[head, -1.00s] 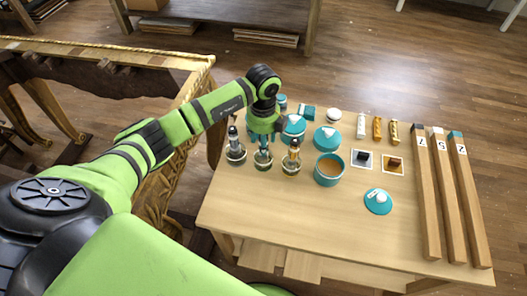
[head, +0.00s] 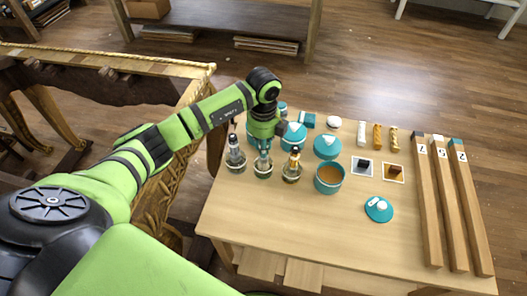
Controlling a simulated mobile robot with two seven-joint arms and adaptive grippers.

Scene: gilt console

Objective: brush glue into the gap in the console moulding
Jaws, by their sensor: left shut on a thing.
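The console (head: 172,140) with gilt carving stands at the left, partly behind my left arm. Its gilt top moulding (head: 100,54) runs along the far edge; I cannot make out the gap. My left gripper (head: 262,146) points down over the middle one of three small glass jars (head: 263,168) near the table's left side. It is shut on what seems to be the brush in that jar, mostly hidden by the gripper. The left jar (head: 236,163) and the right jar (head: 292,170) each hold an upright brush-like tool. My right gripper is out of view.
The wooden table (head: 300,225) is clear at the front. An open teal pot of amber stuff (head: 329,178), teal lidded pots (head: 327,146), a teal lid-like disc (head: 379,209) and small sample tiles (head: 393,174) stand nearby. Numbered wooden bars (head: 452,210) lie at the right.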

